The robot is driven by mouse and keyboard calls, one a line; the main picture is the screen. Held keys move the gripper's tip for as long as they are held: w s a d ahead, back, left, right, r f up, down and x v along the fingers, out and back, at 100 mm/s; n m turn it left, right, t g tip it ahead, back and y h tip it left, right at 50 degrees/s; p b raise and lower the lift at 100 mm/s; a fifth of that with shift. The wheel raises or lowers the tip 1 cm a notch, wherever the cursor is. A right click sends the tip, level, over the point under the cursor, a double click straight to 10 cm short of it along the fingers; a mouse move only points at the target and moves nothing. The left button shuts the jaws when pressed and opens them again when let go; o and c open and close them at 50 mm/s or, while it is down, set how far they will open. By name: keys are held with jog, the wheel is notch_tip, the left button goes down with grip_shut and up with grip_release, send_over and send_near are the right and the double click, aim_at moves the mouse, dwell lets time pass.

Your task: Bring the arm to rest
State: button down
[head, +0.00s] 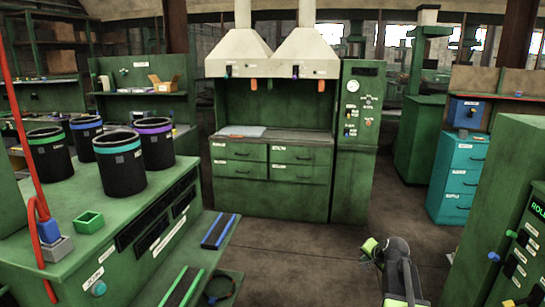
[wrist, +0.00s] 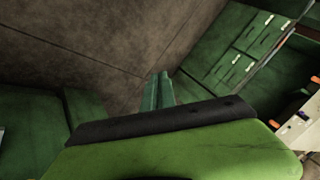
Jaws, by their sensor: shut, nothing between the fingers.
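My gripper (wrist: 158,88) shows in the wrist view with its narrow green fingers together and nothing between them. Its dark bar and lime green body fill the bottom of that view. In the head view my arm, black with lime green parts, is folded low at the bottom right, over open floor. The fingertips cannot be made out clearly there. It touches nothing that I can see.
A green bench (head: 70,215) at left bears several black sleeves with coloured rims. A hooded green cabinet (head: 272,190) stands ahead. A teal drawer unit (head: 459,180) and green machine (head: 500,220) stand right. Brown floor (head: 310,260) between them is clear.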

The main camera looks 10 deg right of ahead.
jog(key=s+a+n+g+y+p, duration=0.15)
jog(key=s+a+n, duration=0.25)
jog(key=a, duration=1)
jog(key=s+a+n+g+p, duration=0.2)
jog(key=s+a+n+g, duration=0.15)
jog(key=a, duration=0.95)
jog(key=s+f+n+g+h, duration=0.1)
jog(key=s+f+n+g, duration=0.1)
jog(key=s, duration=1)
jog(key=shift+a+f+n+g, duration=0.15)
jog(key=shift+a+n+g, duration=0.15)
jog(key=shift+n+g, duration=0.4)
jog(key=shift+s, duration=0.1)
